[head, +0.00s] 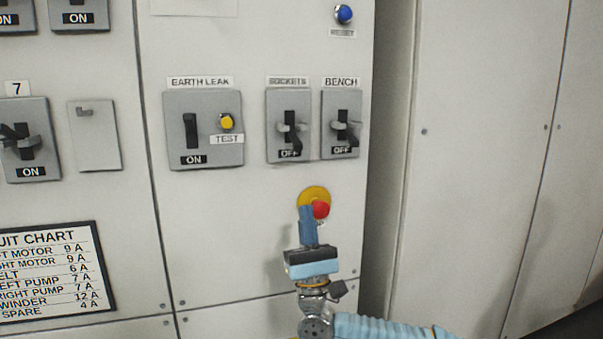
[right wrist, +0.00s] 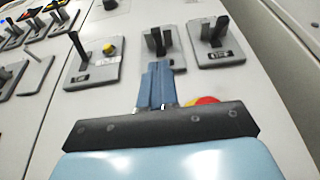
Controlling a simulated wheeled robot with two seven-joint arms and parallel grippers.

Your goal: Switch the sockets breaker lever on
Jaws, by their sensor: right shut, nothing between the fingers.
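The sockets breaker (head: 287,125) is a grey plate on the panel under a SOCKETS label. Its black lever (head: 294,138) hangs down and the word OFF shows below it. The breaker also shows in the right wrist view (right wrist: 176,62), just beyond my fingertips. My right gripper (head: 306,212) is shut and empty, with its blue fingers pointing up below the sockets breaker, in front of the red stop button. In the right wrist view the gripper (right wrist: 158,68) points at the breaker's lower edge; whether it touches cannot be told. My left gripper is not in view.
The bench breaker (head: 341,125) sits close at the right, also OFF. The earth leak breaker (head: 203,130) with a yellow test button (head: 226,122) is at the left. A red button (head: 320,209) on a yellow disc lies behind my right fingers. A blue reset button (head: 343,14) is above.

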